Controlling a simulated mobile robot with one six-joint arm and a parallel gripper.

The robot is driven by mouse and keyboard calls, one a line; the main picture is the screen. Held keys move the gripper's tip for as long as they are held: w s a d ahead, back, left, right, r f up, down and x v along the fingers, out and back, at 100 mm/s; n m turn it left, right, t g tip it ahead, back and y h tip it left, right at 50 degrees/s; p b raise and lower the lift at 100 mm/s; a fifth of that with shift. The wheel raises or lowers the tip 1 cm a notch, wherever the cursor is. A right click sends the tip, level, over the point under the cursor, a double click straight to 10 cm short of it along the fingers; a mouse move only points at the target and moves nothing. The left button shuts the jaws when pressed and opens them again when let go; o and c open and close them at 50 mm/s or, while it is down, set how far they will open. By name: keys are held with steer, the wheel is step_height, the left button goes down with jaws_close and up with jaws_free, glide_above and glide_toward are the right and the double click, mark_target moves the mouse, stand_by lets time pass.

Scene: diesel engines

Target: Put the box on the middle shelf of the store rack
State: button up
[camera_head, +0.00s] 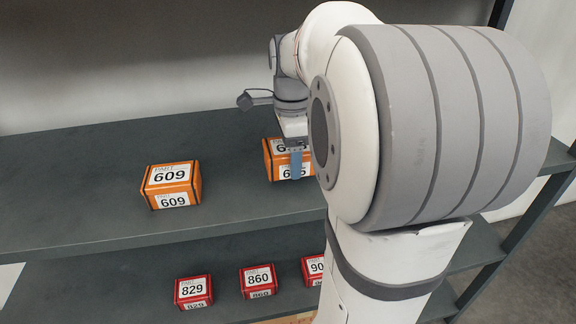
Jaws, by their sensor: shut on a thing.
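An orange box (272,163) with white number labels is in my gripper (294,172). The gripper comes down from above, and one blue finger lies across the front of the box. My arm hides the right part of the box and part of its number. The box is at the shelf (105,220) of the store rack that carries another orange box; I cannot tell whether its bottom touches the surface.
An orange box marked 609 (171,186) stands on the same shelf to the left, with a gap between. Red boxes 829 (194,291), 860 (258,280) and a partly hidden one (313,269) stand on the shelf below. A rack post (484,280) is at right.

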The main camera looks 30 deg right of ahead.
steer(key=shift+f, duration=1.55)
steer(key=shift+f, duration=0.1)
steer(key=o, duration=1.3)
step_height(320, 180, up, 8)
steer(key=shift+f, duration=0.15)
